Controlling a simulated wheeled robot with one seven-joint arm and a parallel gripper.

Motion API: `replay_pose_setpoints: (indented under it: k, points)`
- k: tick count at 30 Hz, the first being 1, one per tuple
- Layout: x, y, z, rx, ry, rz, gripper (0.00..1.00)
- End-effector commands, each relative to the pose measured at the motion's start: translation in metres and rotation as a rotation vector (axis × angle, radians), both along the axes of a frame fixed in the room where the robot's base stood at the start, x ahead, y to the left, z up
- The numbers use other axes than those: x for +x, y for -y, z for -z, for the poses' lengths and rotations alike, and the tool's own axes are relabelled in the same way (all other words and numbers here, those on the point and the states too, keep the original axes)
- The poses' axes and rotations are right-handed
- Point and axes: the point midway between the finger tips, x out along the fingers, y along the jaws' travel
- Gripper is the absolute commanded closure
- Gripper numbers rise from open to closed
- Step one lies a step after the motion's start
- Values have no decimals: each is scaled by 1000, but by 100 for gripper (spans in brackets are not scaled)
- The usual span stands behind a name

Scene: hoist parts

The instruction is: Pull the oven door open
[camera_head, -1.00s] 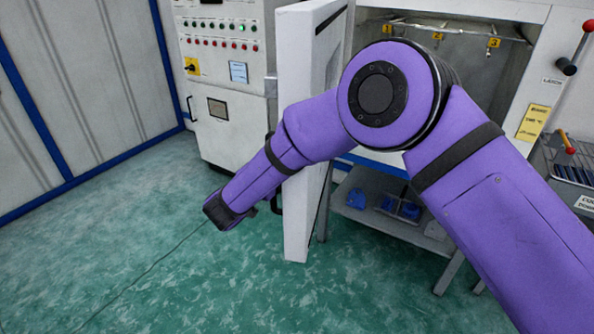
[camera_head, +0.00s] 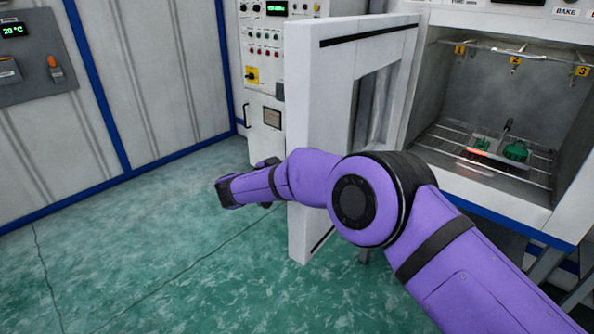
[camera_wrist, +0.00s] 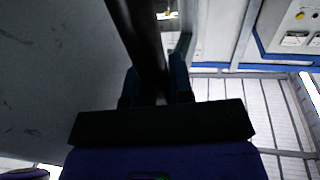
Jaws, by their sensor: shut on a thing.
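The white oven door (camera_head: 312,100), with a window in it, stands swung well out from the oven (camera_head: 505,205), whose chamber is open to view. A dark bar, the door handle (camera_wrist: 142,35), runs between the fingers of my gripper (camera_wrist: 156,80) in the wrist view. My gripper is shut on it. The grey door face fills the left of that view. In the head view my purple arm crosses in front of the door and hides the grip and most of the handle.
Inside the oven, green parts (camera_head: 515,150) lie on a wire rack (camera_head: 470,140) below hooks with numbered yellow tags. A control cabinet (camera_head: 262,90) stands behind the door. The green floor (camera_head: 130,260) at left is clear up to the wall panels (camera_head: 150,70).

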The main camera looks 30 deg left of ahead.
Motion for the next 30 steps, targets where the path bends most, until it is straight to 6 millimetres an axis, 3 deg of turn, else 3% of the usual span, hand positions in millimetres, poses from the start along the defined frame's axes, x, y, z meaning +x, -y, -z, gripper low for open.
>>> replay_pose_setpoints:
  k: [13, 14, 15, 25, 30]
  points:
    - [6, 2, -3, 0, 7, 11, 100]
    - [6, 2, -3, 0, 7, 11, 77]
    - [6, 2, -3, 1, 6, 11, 68]
    - [1, -1, -1, 0, 2, 6, 68]
    - [-18, -9, -1, 0, 2, 5, 68]
